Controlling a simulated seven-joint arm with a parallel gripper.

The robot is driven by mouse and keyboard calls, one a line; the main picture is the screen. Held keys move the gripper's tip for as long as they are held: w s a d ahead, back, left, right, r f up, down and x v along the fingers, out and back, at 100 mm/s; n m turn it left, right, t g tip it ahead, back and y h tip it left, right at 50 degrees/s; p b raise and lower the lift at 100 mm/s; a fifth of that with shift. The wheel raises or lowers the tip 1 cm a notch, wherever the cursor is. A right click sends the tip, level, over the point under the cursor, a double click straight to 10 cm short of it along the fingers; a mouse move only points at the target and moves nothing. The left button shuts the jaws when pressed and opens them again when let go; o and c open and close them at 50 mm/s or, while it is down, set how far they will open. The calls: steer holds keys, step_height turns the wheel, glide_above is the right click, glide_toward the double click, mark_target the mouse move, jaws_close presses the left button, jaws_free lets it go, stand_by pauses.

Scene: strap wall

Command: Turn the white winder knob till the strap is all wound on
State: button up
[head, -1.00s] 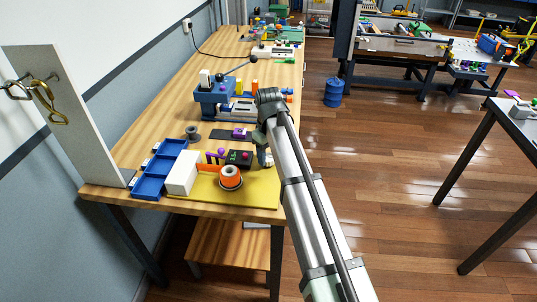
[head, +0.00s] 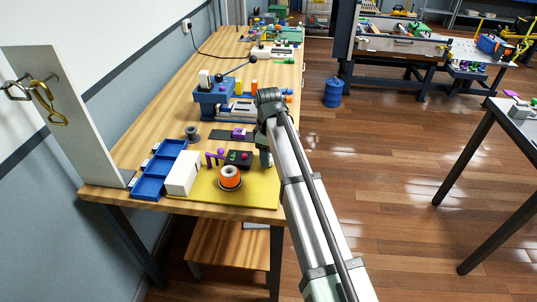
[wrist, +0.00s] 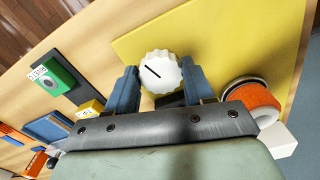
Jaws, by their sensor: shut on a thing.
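The white winder knob (wrist: 160,73), ribbed with a black line across its face, sits over the yellow board (wrist: 225,40) in the wrist view. My gripper (wrist: 159,68) is shut on it, with one blue finger on each side. The spool with the orange strap (wrist: 255,103) is to the right of the knob there. In the head view the strap on its spool (head: 229,178) stands on the yellow board, and no strap runs out from it. The knob is hidden behind my arm in the head view.
A white block (head: 182,174) and a blue compartment tray (head: 158,170) lie left of the spool. A black box (head: 239,157) and purple pieces stand behind it. A blue machine (head: 213,95) is farther back. The table's front edge is close.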

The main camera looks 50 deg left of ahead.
steer(key=o, duration=1)
steer(key=shift+o, duration=0.2)
steer(key=shift+r, duration=0.1)
step_height(320, 180, up, 14)
steer(key=shift+f, duration=0.2)
stand_by(0.3)
